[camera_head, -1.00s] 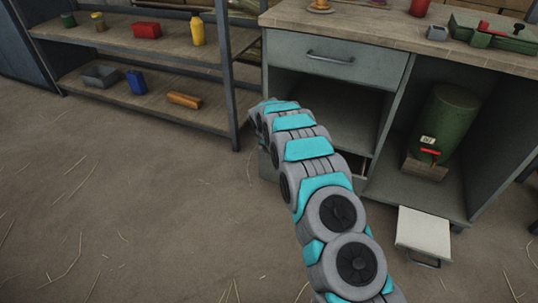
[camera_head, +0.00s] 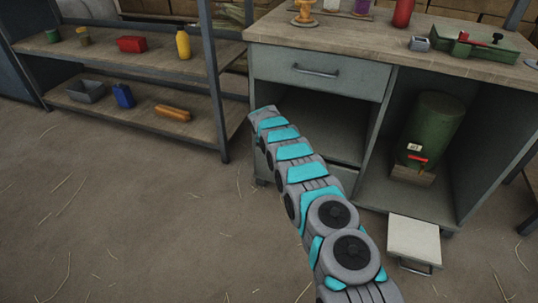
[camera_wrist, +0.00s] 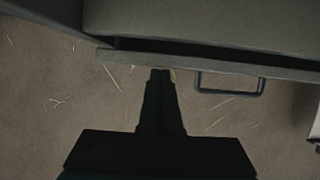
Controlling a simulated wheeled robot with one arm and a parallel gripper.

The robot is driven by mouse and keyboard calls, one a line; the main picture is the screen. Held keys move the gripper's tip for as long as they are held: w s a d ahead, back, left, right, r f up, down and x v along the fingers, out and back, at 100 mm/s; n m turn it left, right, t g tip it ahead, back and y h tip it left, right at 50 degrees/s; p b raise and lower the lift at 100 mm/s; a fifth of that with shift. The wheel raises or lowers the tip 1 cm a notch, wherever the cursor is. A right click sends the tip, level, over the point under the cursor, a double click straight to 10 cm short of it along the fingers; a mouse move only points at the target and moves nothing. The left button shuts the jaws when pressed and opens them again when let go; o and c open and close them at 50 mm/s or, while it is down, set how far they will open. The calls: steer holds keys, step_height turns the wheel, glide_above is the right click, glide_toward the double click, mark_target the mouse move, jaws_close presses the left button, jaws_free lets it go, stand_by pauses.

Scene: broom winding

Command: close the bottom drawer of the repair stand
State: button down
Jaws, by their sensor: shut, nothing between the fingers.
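The repair stand (camera_head: 318,65) is a grey cabinet with a wooden top. In the head view its bottom drawer (camera_head: 345,178) is mostly hidden behind my arm. The wrist view looks down on the drawer front (camera_wrist: 270,69), a thin strip with a dark bar handle (camera_wrist: 230,92). A narrow dark gap shows behind the strip, so the drawer stands slightly open. My gripper (camera_wrist: 160,72) is shut and empty, its tips at the drawer front, left of the handle. I cannot tell whether they touch it. My gripper is hidden in the head view.
The top drawer (camera_head: 320,75) is shut. A green cylinder (camera_head: 435,130) stands in the right compartment. A white box-like piece with a handle (camera_head: 413,240) sits low in front of it. A shelf rack (camera_head: 165,60) stands at the left. The floor at the left front is clear.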

steer(key=shift+w+d, duration=0.2)
steer(key=shift+w, duration=0.35)
steer(key=shift+w+r, duration=0.15)
